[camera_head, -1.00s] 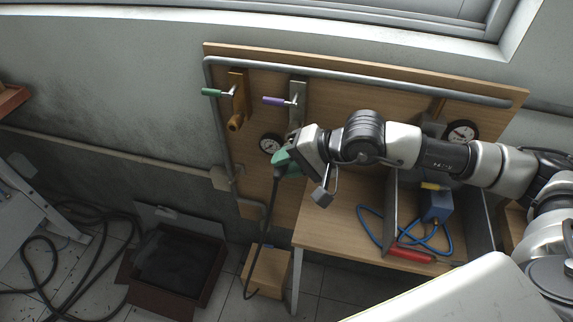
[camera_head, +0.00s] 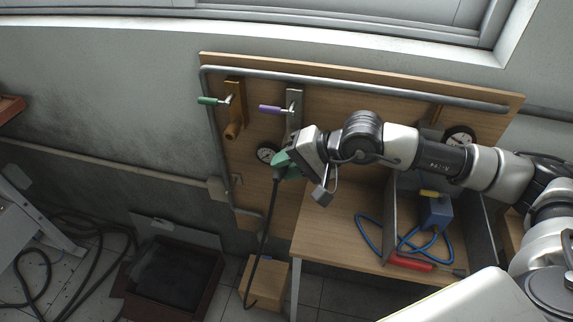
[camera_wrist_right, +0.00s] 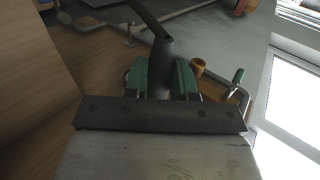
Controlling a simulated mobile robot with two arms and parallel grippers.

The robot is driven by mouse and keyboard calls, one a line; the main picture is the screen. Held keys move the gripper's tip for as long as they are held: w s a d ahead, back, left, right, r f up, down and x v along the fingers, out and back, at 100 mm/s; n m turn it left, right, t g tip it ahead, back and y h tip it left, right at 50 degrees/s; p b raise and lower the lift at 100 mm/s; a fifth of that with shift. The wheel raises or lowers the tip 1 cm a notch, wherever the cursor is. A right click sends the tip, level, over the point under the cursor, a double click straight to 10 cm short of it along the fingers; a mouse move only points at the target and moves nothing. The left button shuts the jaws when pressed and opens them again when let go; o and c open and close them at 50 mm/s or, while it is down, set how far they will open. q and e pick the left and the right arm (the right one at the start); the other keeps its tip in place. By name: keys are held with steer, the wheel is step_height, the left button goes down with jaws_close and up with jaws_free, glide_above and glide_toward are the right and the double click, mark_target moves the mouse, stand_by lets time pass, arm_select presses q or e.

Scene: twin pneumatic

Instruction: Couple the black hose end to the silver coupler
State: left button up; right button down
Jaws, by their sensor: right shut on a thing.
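My right gripper (camera_head: 283,164) is in front of the wooden board, just below the purple-handled valve. Its green fingers are shut on the black hose end (camera_wrist_right: 160,68), seen upright between them in the right wrist view. The black hose (camera_head: 263,235) hangs from it toward the floor. The silver valve plate (camera_head: 295,100) with the purple handle (camera_head: 270,109) shows above my wrist. The silver coupler is hidden behind my gripper and wrist, so I cannot tell whether the hose end touches it. My left gripper is out of view.
Left of it is a brass coupler (camera_head: 233,131) under a green-handled valve (camera_head: 210,100). A gauge (camera_head: 266,153) is close beside my gripper. Below stands a table (camera_head: 325,245) with a blue hose (camera_head: 368,236) and a red-handled tool (camera_head: 410,262). A wooden box (camera_head: 264,284) is on the floor.

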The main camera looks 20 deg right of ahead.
steer(key=shift+w+d+r, duration=0.1)
steer(key=shift+w, duration=0.05)
steer(key=c, duration=0.8)
jaws_free()
steer(key=shift+c, duration=0.2)
steer(key=b+v, duration=0.2)
steer(key=v, duration=0.8)
steer(key=shift+s+d+r, duration=0.15)
steer(key=shift+s+d, duration=0.1)
steer(key=shift+d, duration=0.05)
